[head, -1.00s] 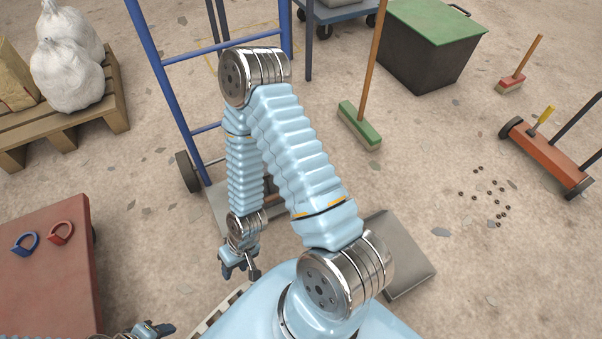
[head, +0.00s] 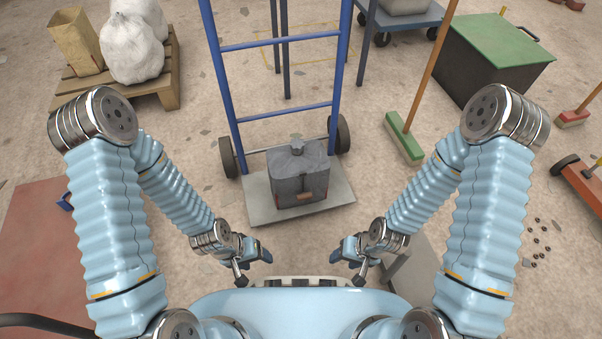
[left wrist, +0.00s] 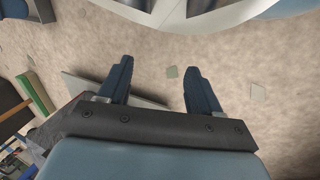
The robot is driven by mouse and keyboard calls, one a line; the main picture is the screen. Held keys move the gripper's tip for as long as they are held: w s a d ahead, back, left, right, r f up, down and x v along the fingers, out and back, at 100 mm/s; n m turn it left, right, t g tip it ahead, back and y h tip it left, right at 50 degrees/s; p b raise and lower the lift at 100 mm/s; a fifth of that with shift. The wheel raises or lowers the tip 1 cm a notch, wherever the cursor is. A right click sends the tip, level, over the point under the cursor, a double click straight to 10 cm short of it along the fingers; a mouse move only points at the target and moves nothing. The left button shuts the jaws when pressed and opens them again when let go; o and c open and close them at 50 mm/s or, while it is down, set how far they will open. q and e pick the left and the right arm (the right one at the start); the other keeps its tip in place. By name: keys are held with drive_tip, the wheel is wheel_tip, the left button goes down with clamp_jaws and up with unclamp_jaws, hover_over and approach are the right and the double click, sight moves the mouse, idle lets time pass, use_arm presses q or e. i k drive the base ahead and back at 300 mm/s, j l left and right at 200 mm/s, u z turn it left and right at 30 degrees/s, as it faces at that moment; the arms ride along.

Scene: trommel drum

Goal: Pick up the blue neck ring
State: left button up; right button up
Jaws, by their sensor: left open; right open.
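A small patch of blue, which looks like part of the blue neck ring (head: 66,201), shows on the red tabletop (head: 28,245) at the left of the head view. My left arm hides most of it. The red ring seen earlier is hidden. My left gripper (head: 258,264) is low in front of my base, well to the right of the ring, open and empty. In the left wrist view its two dark fingers (left wrist: 158,88) are apart with only floor between them. My right gripper (head: 347,262) is open opposite it, and I see nothing in it.
A blue hand truck (head: 278,43) carrying a grey container (head: 300,178) stands ahead. A pallet (head: 160,88) with sacks is at the back left. A green broom (head: 404,138) and a green-lidded bin (head: 500,40) are at the right. Bare floor lies between.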

sight(62, 202)
drive_tip(key=u, duration=1.85)
